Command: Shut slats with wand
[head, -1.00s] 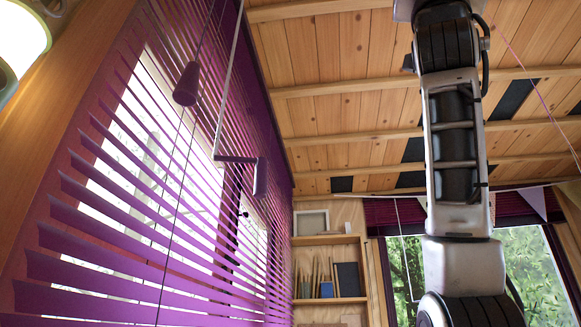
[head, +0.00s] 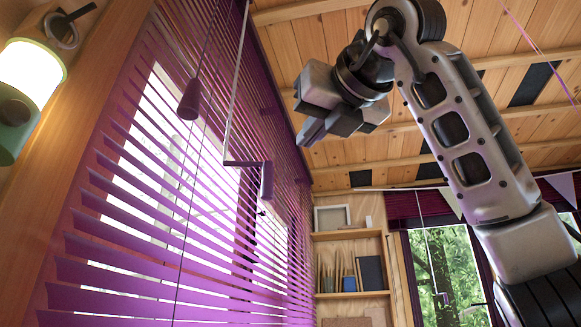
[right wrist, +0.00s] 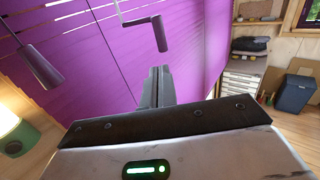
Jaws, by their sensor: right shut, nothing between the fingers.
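The blind (head: 150,215) has purple slats and covers the window on the left; bright gaps show between its slats. Its pale wand (head: 233,95) hangs in front and bends at the bottom into a crank with a grey handle (head: 266,181). In the right wrist view the handle (right wrist: 160,35) is just beyond my fingertips, with the slats (right wrist: 105,55) behind. My right gripper (head: 306,132) is shut and empty, up and to the right of the handle in the head view, apart from it. It shows in the right wrist view (right wrist: 158,72). My left gripper is out of view.
A cord with a grey tassel (head: 190,99) hangs left of the wand, also in the right wrist view (right wrist: 42,66). A lit lamp (head: 28,85) is on the wooden frame at left. Shelves (head: 350,236) and a second window (head: 440,260) are at the back.

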